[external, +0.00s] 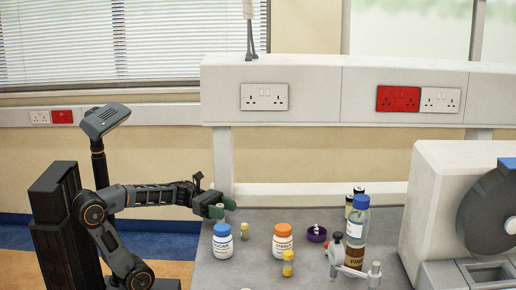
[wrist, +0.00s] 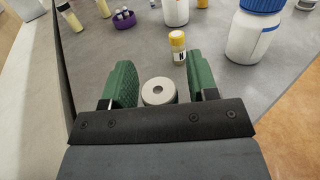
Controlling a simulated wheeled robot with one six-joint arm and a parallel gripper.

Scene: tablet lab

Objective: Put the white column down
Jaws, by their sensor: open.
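The white column (wrist: 158,91) stands between my green finger pads in the wrist view. I see its round pale top with a small dark hole in the middle. My gripper (wrist: 157,88) is open, with a gap visible on each side of the column. In the external view my gripper (external: 214,207) is at the left edge of the grey bench, and a small pale part of the column (external: 220,206) shows at the fingers. The column's foot is hidden, so I cannot tell whether it touches the bench.
A blue-capped jar (external: 222,241) and a yellow-capped vial (external: 244,231) stand close to my gripper. An orange-capped jar (external: 283,241), another vial (external: 288,263), a purple dish (external: 316,234) and a brown bottle (external: 355,240) stand farther right. A large machine (external: 440,200) fills the right end.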

